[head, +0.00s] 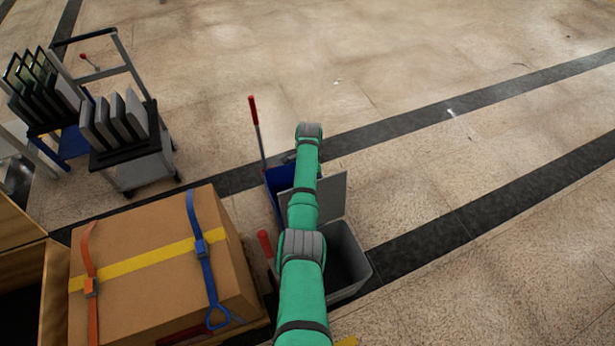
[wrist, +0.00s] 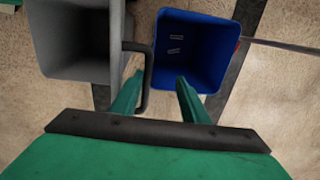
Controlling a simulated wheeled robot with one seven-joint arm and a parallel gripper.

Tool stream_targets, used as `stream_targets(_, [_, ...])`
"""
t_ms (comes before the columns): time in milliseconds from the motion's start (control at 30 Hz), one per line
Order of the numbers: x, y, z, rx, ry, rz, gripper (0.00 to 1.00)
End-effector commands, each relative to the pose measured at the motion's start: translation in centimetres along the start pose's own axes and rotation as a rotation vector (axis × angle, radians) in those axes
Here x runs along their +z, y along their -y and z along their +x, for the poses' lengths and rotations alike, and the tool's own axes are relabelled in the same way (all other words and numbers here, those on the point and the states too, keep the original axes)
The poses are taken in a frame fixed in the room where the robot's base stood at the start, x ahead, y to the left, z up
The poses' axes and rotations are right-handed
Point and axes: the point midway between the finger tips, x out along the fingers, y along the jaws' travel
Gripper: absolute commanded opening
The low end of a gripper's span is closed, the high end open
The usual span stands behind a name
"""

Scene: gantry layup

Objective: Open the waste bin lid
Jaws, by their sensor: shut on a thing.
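The grey waste bin (head: 352,288) stands right of the strapped carton in the head view, partly behind my green arm. Its mouth shows dark and open. A flat grey lid panel (head: 333,192) stands raised at its far side. In the wrist view the grey bin (wrist: 85,78) is at upper left, and I look down into it. A dark bar handle (wrist: 149,70) sticks out at its right side. My gripper (wrist: 160,92) has its green fingers about the handle's lower end and is shut on it; the exact contact is unclear. The head view hides the gripper.
A blue bin (wrist: 206,14) stands close beside the grey bin. A red-handled pole (head: 255,125) rises beside it. The strapped carton (head: 150,290) is close on the left. Carts with upright panels (head: 118,120) stand at far left. The floor to the right is clear.

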Motion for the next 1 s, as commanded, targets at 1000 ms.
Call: stream_targets(1000, [0.1,0.1,-10.9,-0.002,-0.001,-0.002,0.28])
